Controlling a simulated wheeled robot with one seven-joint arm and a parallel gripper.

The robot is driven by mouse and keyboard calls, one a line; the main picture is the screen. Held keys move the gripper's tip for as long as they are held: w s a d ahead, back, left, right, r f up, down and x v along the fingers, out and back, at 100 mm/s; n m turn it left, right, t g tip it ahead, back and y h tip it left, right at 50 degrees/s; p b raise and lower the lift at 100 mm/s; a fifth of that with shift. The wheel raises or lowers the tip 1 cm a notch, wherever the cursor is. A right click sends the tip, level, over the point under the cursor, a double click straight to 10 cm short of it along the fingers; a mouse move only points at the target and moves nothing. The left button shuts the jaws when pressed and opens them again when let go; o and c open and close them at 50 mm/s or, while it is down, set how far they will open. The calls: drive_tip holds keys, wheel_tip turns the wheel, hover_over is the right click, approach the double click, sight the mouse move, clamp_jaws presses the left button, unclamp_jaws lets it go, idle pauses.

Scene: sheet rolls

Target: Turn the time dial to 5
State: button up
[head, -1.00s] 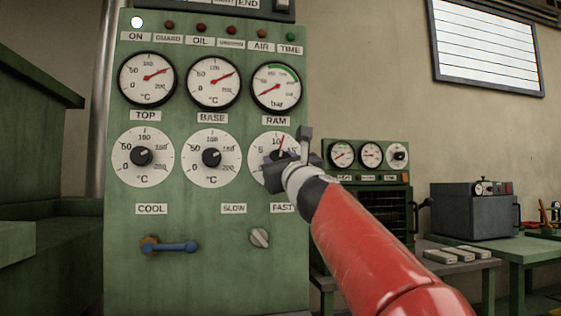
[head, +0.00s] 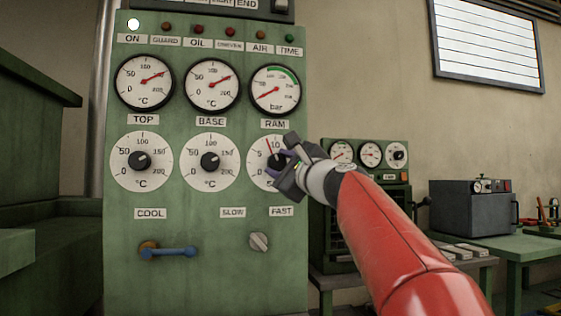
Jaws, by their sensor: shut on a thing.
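The dial with 5 and 10 on its white face (head: 257,167) is the right one of three on the green panel, below the RAM label. No TIME label shows at this dial; one is by the top right lamp. Its red pointer line (head: 269,145) points up and slightly left, between 5 and 10, nearer to 10. My gripper (head: 281,165) is at the middle of this dial, shut on its knob and tilted. The gripper hides the knob and the right part of the face.
Two like dials, TOP (head: 123,163) and BASE (head: 193,163), are to the left. Round gauges (head: 275,100) sit above. A blue-handled lever (head: 172,252) and a small grey switch (head: 259,241) are below. A bench with a grey box (head: 470,210) stands at right.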

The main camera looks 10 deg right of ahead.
drive_tip(key=n, duration=0.2)
drive_tip(key=n+g, duration=0.1)
drive_tip(key=n, duration=0.1)
drive_tip(key=shift+r+g+y, duration=0.1)
drive_tip(key=shift+g+y, duration=0.2)
drive_tip(key=shift+y, duration=0.1)
drive_tip(key=shift+n+g, duration=0.8)
drive_tip(key=shift+n, duration=1.2)
drive_tip(key=o, duration=1)
drive_tip(key=shift+r, duration=0.1)
drive_tip(key=shift+b+v, duration=0.9)
drive_tip(key=shift+v, duration=3)
drive_tip(key=shift+a, duration=0.1)
